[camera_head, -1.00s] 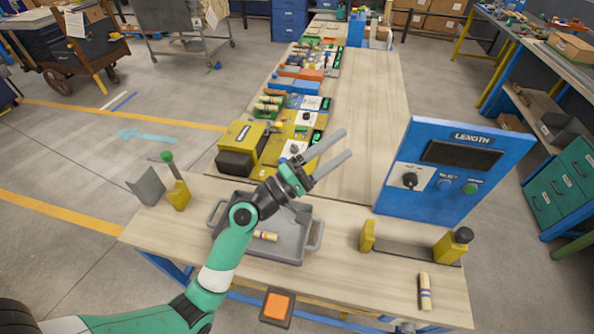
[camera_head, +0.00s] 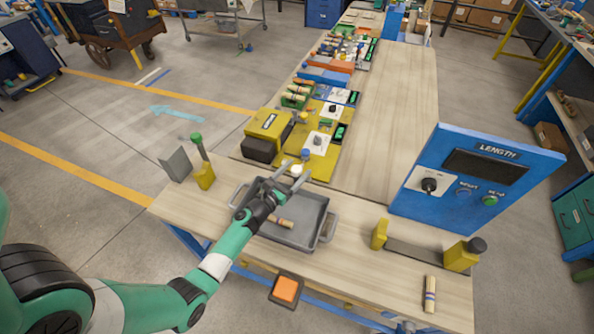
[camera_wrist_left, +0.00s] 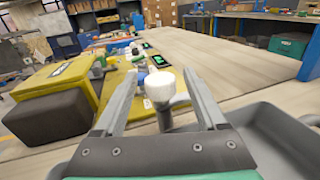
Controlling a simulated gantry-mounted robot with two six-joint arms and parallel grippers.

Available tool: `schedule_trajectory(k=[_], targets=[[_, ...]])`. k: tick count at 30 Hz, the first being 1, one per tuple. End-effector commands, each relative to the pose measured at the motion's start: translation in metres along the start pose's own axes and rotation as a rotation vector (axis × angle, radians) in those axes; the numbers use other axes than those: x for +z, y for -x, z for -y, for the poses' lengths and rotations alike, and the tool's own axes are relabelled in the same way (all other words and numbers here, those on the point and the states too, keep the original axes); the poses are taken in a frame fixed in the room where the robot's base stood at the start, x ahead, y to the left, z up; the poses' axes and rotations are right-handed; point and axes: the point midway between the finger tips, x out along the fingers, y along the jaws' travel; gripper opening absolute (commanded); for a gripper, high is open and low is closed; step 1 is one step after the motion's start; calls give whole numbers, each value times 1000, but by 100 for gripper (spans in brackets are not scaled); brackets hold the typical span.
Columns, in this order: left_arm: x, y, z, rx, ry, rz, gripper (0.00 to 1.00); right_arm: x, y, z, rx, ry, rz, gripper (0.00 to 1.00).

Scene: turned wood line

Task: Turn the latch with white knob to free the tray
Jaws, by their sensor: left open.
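The white knob (camera_head: 297,170) of the latch stands at the back edge of the grey tray in the head view. In the left wrist view the white knob (camera_wrist_left: 160,87) is large and sits between the two fingers, on a grey stem. My left gripper (camera_head: 291,176) is open, its fingers on either side of the knob; I cannot tell whether they touch it. It also shows in the left wrist view (camera_wrist_left: 158,90). The grey tray (camera_head: 326,228) lies on the wooden bench below my left arm, with a striped wooden piece (camera_head: 282,223) in it. My right gripper is not seen.
A yellow machine (camera_head: 268,124) with a dark block stands behind the tray. A blue LENGTH panel (camera_head: 470,180) stands to the right. A yellow-ended gauge (camera_head: 462,254) and a striped piece (camera_head: 430,294) lie at front right. An orange button (camera_head: 286,289) is at the front edge.

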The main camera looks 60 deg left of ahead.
Motion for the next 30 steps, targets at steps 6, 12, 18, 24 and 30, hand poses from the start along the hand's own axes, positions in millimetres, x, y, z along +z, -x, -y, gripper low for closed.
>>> schedule_trajectory(k=[6,12,18,24,30], targets=[[1,-7,0,0,0,0,74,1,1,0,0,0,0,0],[1,-7,0,-1,0,0,58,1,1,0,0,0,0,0],[1,-7,0,-1,-1,0,22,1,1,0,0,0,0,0],[1,-7,0,-1,-1,0,0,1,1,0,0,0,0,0],[-4,-8,2,53,-4,-1,0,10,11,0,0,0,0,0]])
